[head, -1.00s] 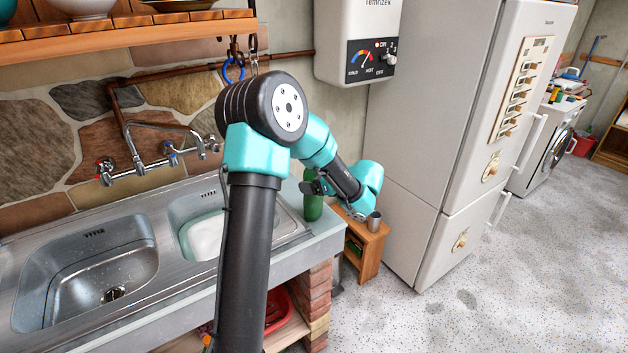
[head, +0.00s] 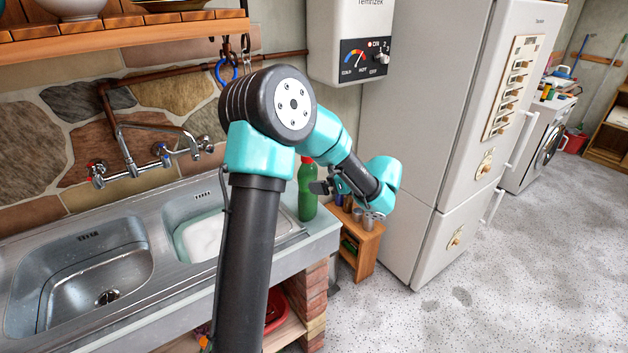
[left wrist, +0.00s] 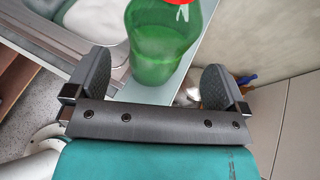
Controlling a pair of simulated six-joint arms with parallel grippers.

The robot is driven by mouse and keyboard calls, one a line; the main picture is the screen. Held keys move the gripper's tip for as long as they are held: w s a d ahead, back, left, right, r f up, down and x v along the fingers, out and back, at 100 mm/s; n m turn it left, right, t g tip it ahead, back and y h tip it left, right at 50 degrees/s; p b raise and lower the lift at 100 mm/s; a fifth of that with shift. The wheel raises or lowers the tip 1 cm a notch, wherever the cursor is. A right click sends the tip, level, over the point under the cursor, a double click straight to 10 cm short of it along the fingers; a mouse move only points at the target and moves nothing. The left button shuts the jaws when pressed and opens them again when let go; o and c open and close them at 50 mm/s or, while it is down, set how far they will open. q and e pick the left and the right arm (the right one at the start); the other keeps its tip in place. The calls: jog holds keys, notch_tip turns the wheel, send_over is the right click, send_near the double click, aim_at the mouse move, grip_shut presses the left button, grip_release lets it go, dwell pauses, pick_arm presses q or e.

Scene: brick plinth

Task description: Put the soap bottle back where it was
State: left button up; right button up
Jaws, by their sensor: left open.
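The soap bottle (head: 307,201) is green with a red cap and stands upright on the right end of the sink counter. It also shows in the left wrist view (left wrist: 163,45), at the top middle, near the counter's edge. My left gripper (head: 318,187) is just to the right of the bottle in the head view. In the left wrist view the open left gripper (left wrist: 155,85) has its two dark fingers wide apart, on either side of the bottle's lower part, with space to each side. I cannot tell whether the bottle is between the fingertips or just beyond them.
The steel sink (head: 100,270) and a second basin with a white thing (head: 203,237) lie left of the bottle. A small wooden stand (head: 367,248) holding several cups is right of the counter. A tall fridge (head: 440,150) stands behind it. A wooden shelf (head: 120,32) hangs above.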

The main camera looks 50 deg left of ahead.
pick_arm(q)
jog(key=v, duration=0.5)
jog(key=shift+d, duration=0.25)
dwell(0.3)
jog(key=s+d+f+n+h, duration=0.1)
jog(key=s+d+f+h, duration=0.15)
jog(key=f, duration=0.45)
jog(key=s+d+f+h, duration=0.1)
jog(key=d+f+h, duration=0.2)
jog(key=f, duration=0.4)
jog(key=s+d+f+n+h, duration=0.1)
jog(key=s+d+f+h, duration=0.15)
jog(key=f, duration=0.45)
jog(key=s+d+f+n+t+h, duration=0.2)
jog(key=s+d+f+n+h, duration=0.2)
jog(key=d+f+n, duration=0.3)
jog(key=s+d+f+n+t+h, duration=0.2)
jog(key=s+d+f+n+h, duration=0.2)
jog(key=s+d+f+n, duration=0.3)
notch_tip(320, 180, down, 5)
jog(key=shift+d+r+n+h, duration=0.15)
jog(key=shift+d+n+h, duration=0.25)
jog(key=shift+d+n, duration=0.3)
